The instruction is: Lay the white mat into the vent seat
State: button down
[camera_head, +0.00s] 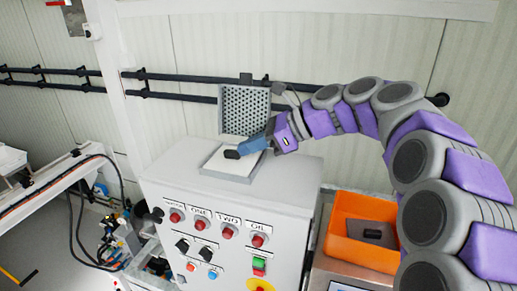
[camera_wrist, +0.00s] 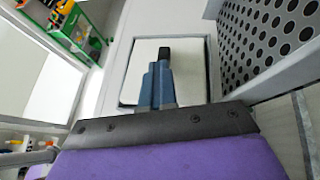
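The white mat (camera_head: 240,165) lies on top of the grey control cabinet, within the raised grey frame of the vent seat (camera_head: 208,160). In the wrist view the mat (camera_wrist: 140,60) sits inside the frame (camera_wrist: 113,70), with a dark line along its left and lower edges. My gripper (camera_head: 236,153) reaches in from the right, with its blue fingers and black tip over the mat. In the wrist view my gripper (camera_wrist: 163,58) has its fingers close together over the mat's middle. They hide part of it; I cannot tell whether they pinch it or whether the mat is fully down.
A perforated grey vent cover (camera_head: 245,108) stands upright behind the seat, close to my gripper. Labelled buttons and switches cover the cabinet front (camera_head: 217,240). An orange bin (camera_head: 345,250) with a dark item inside stands to the right. Black pipes (camera_head: 180,87) run along the wall.

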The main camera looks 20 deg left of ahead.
jog(key=shift+a+r, duration=0.25)
jog(key=shift+r, duration=0.3)
jog(key=shift+a+r, duration=0.25)
jog(key=shift+r, duration=0.3)
jog(key=shift+s+a+f+n+t, duration=0.1)
jog(key=shift+s+n+t, duration=0.15)
jog(key=shift+n+t, duration=0.05)
jog(key=shift+s+d+n+t+b, duration=0.2)
jog(key=shift+d+n+t+b, duration=0.2)
jog(key=shift+n+t+b, duration=0.3)
jog(key=shift+s+r, duration=0.15)
jog(key=shift+r, duration=0.8)
jog(key=s+a+r+m+g, duration=0.1)
jog(key=s+r, duration=0.2)
jog(key=s, duration=0.8)
jog(key=s+a+r+m+g, duration=0.1)
jog(key=s+r, duration=0.2)
jog(key=s, duration=0.8)
jog(key=shift+s+p, duration=0.15)
jog(key=shift+p, duration=0.15)
